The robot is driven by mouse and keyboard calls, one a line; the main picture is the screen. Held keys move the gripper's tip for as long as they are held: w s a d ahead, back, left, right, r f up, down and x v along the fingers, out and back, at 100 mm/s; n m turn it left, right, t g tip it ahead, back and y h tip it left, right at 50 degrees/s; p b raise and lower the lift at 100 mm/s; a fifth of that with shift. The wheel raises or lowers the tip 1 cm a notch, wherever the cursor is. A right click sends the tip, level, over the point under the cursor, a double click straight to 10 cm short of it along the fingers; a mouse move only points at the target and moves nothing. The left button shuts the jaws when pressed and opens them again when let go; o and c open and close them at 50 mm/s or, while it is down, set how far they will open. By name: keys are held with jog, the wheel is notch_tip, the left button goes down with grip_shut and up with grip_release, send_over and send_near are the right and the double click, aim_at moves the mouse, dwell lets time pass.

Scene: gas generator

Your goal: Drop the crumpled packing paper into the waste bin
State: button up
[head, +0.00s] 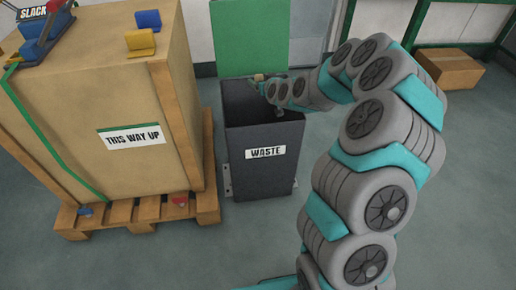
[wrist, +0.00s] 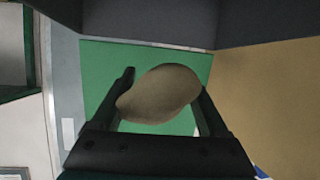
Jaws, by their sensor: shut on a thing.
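The crumpled packing paper (wrist: 160,93) is a brownish lump between the two fingers of my gripper (wrist: 165,90) in the wrist view. My gripper is shut on it. In the head view my gripper (head: 262,82) is small and partly hidden by my arm, at the open top of the waste bin. The waste bin (head: 262,165) is a dark grey open box with a white "WASTE" label, standing on the floor. In the wrist view a dark wall that looks like the bin (wrist: 265,20) crosses the top. I cannot tell how deep my gripper is.
A large crate (head: 110,95) marked "THIS WAY UP" stands on a wooden pallet (head: 140,210) close left of the bin. A green panel (head: 250,35) is behind the bin. A cardboard box (head: 449,68) lies at the back right. Floor is clear in front.

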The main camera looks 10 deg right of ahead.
jog(key=shift+f, duration=0.65)
jog(key=o, duration=1.2)
jog(key=shift+s, duration=0.1)
jog(key=shift+b+v, duration=0.6)
jog(key=shift+v, duration=3.25)
jog(key=shift+a, duration=0.1)
